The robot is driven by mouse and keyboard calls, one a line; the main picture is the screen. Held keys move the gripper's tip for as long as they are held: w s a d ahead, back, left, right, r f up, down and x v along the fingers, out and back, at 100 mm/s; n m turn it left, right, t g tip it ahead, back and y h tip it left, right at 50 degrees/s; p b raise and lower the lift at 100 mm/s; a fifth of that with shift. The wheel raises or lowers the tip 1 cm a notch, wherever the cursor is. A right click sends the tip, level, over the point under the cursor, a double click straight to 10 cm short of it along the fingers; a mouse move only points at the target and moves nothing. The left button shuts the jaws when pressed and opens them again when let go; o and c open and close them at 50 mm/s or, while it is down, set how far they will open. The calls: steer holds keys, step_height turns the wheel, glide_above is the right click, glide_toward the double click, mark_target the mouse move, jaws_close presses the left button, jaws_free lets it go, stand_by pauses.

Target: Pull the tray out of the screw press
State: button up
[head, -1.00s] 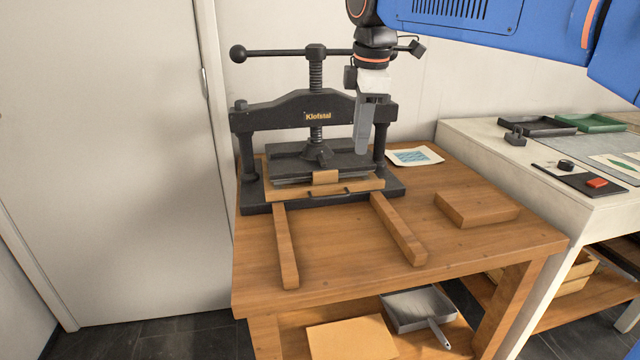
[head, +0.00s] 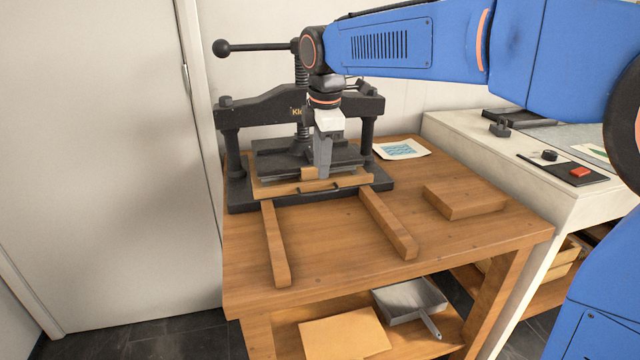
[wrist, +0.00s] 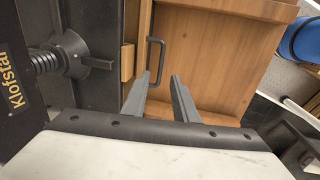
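The black screw press (head: 232,150) stands at the back left of the wooden table. Its wooden tray (head: 268,189) sits in the press under the platen, with its front board towards me. A small wooden block (head: 308,173) shows at the platen's front edge. The tray's dark bar handle (head: 312,190) is on the front board, and it also shows in the wrist view (wrist: 162,58). My gripper (head: 323,176) points down just above the front board, near the handle. In the wrist view its two fingers (wrist: 161,80) are apart, with nothing seen held between them.
Two wooden rails (head: 275,245) (head: 388,222) run forward from the press, with bare table between them. A wooden board (head: 465,199) lies at the right, and a printed sheet (head: 402,149) lies behind it. A white counter (head: 530,180) adjoins at right.

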steer(key=f, duration=0.4)
steer(key=w+f, duration=0.1)
steer(key=f, duration=0.1)
steer(key=shift+w+a+f, duration=0.1)
steer(key=shift+a+f, duration=0.05)
steer(key=shift+f, duration=0.2)
jaws_close()
stand_by(1.1)
